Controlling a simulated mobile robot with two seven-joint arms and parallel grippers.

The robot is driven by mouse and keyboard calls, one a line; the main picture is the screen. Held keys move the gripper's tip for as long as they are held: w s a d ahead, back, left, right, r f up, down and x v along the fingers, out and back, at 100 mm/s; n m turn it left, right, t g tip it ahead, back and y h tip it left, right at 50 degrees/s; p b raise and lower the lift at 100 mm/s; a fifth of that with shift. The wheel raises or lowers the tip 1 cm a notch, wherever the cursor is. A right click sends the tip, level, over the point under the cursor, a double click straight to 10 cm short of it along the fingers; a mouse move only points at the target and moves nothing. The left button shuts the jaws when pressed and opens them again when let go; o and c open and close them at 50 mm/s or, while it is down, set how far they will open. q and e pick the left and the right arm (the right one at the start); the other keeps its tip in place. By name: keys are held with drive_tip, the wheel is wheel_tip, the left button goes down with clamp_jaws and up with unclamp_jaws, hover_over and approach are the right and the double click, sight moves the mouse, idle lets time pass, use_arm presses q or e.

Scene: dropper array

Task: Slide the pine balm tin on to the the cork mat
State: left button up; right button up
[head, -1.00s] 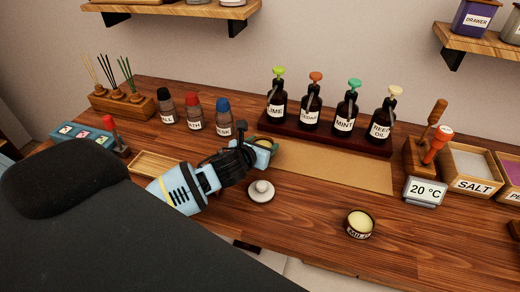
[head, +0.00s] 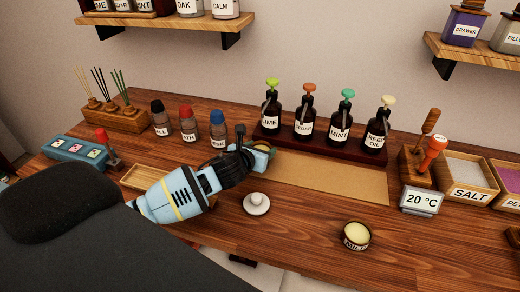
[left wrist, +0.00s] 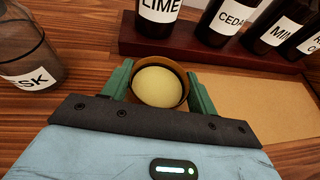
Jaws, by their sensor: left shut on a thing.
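A round open tin of pale yellow balm (left wrist: 160,87) sits between the green fingers of my left gripper (left wrist: 160,88) in the left wrist view. Its label is hidden, so I cannot read that it is pine. In the head view my left gripper (head: 261,150) is shut on this tin at the left end of the cork mat. The cork mat (head: 325,178) is a flat tan strip in front of the pump bottles; it also shows in the left wrist view (left wrist: 255,105). I cannot tell whether the tin overlaps the mat's edge. My right gripper is out of view.
Labelled pump bottles stand on a dark red rack (head: 320,143) behind the mat. A white knobbed lid (head: 256,203) and a second balm tin (head: 356,236) lie in front. A wooden tray (head: 147,178) is left. The mat's surface is clear.

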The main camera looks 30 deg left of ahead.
use_arm(q)
drive_tip(key=shift+f, duration=0.55)
drive_tip(key=o, duration=1.2)
drive_tip(key=shift+c, duration=0.2)
drive_tip(key=shift+s, duration=0.1)
drive_tip(key=v, duration=0.7)
drive_tip(key=shift+s+r, duration=0.15)
drive_tip(key=shift+s, duration=0.15)
